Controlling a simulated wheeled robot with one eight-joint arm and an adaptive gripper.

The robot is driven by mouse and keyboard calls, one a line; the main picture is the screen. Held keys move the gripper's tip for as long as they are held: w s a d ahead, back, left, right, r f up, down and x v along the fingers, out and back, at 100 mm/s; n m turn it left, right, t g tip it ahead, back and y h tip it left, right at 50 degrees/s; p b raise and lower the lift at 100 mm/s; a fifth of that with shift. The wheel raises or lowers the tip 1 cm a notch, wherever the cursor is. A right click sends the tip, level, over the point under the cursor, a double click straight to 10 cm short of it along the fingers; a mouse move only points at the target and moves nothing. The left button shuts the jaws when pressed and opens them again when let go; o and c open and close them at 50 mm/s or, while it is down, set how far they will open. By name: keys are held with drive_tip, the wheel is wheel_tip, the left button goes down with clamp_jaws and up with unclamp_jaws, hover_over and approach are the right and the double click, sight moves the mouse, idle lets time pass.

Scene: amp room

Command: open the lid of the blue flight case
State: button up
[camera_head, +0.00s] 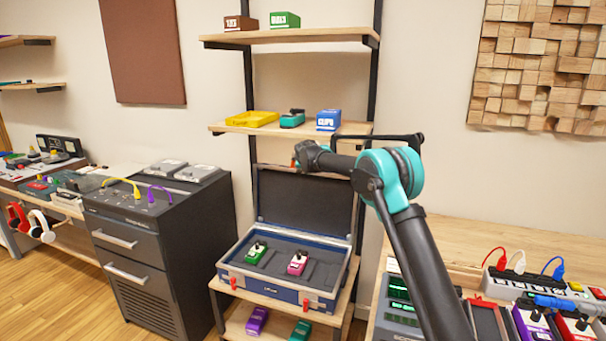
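The blue flight case (272,291) sits on a low wooden shelf in the middle of the head view. Its lid (303,203) stands raised and nearly upright at the back, showing a dark lining. Red latches show on the front. A green pedal (255,253) and a pink pedal (298,262) lie in the grey foam inside. My arm reaches up from the lower right and bends left, its far end (303,156) in front of the lid's top edge in the picture. The gripper fingers cannot be made out, nor whether they touch the lid.
Shelves above hold a yellow tray (252,118) and small boxes. A dark drawer cabinet (160,245) stands left of the case. At the right, a wooden desk (480,240) carries pedals and a power strip (535,285). Purple and teal pedals lie on the shelf below.

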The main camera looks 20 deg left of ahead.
drive_tip(key=s+d, duration=0.3)
drive_tip(key=s, duration=0.6)
drive_tip(key=shift+s+d, duration=0.2)
drive_tip(key=shift+d, duration=0.2)
